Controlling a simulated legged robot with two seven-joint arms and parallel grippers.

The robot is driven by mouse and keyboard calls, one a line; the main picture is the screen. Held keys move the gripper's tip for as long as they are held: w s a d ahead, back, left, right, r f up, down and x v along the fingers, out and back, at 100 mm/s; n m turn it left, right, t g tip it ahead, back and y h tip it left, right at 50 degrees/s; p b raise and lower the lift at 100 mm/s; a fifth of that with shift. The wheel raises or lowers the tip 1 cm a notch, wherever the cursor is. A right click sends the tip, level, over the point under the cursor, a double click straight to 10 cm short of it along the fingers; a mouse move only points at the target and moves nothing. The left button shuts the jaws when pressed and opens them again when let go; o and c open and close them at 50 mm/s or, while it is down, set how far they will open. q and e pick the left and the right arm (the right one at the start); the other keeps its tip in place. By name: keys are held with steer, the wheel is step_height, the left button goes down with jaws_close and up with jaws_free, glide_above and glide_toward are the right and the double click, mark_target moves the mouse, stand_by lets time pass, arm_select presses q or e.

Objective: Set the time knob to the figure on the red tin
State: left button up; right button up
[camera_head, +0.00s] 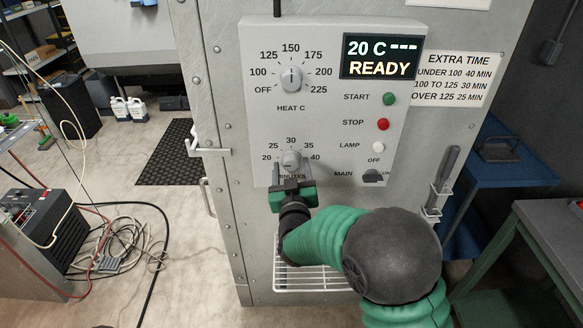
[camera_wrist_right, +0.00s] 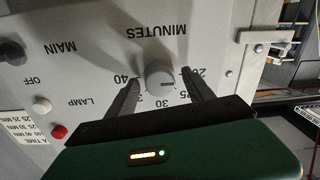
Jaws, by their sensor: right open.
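The time knob (camera_head: 290,160) is a round grey dial marked MINUTES, 20 to 40, low on the grey control panel (camera_head: 331,60). In the right wrist view the knob (camera_wrist_right: 160,74) stands between the two fingers, with a gap on each side. A dark line on it seems to point to the 20 to 25 side; the exact figure is unclear. My right gripper (camera_head: 290,181) is open in front of the knob and partly covers the MINUTES label. My left gripper is not in view. I cannot make out a red tin or its figure.
The heat knob (camera_head: 291,79) sits above. Start (camera_head: 389,98), stop (camera_head: 383,124) and lamp (camera_head: 379,146) buttons and the main switch (camera_head: 373,176) are to the right. The display (camera_head: 380,57) reads 20 C, READY. An EXTRA TIME notice (camera_head: 454,78) hangs beside the panel.

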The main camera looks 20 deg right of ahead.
steer(key=shift+c, duration=0.2)
jaws_close()
steer(key=shift+f, duration=0.1)
steer(key=m+b, duration=0.2)
steer(key=shift+f+b, duration=0.2)
steer(key=shift+b, duration=0.1)
steer(key=m+b, duration=0.3)
steer(key=shift+b, duration=0.35)
steer(key=shift+r+m+b, duration=0.15)
steer(key=shift+m+b, duration=1.65)
steer(key=shift+m, duration=0.2)
